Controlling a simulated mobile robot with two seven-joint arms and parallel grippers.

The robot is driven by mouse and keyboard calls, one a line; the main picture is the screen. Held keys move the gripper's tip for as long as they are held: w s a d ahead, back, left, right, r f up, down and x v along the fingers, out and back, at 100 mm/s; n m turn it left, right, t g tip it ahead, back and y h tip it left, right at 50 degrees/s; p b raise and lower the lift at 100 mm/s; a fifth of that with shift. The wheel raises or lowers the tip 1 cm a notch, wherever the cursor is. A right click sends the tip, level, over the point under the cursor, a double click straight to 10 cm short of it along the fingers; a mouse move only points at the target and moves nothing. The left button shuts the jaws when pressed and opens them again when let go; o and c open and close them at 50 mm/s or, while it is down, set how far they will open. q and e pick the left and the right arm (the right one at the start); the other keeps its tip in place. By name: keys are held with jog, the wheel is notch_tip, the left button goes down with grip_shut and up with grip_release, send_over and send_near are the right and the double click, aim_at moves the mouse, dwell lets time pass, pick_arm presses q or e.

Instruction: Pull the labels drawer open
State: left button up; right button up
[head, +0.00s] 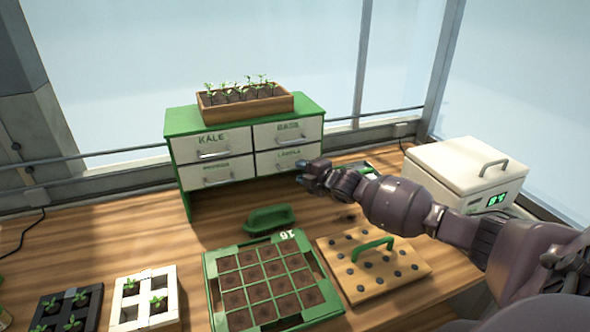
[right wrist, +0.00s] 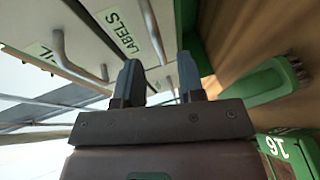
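The labels drawer (head: 288,160) is the lower right one of a green and white cabinet, and its front looks flush with the others. In the right wrist view the labels drawer (right wrist: 118,22) shows its green-lettered tag and a grey bar handle (right wrist: 152,32). My right gripper (head: 303,172) is just in front of this drawer's right part. In the right wrist view its two fingers (right wrist: 160,72) are apart, and the handle's near end appears in line with the gap between them. I cannot tell whether they touch it. My left gripper is not in view.
A wooden planter of seedlings (head: 245,104) stands on the cabinet. A white lidded box (head: 465,170) stands at the right.

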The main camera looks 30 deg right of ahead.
aim_at(294, 168)
jog(key=shift+x, duration=1.75)
grip_shut()
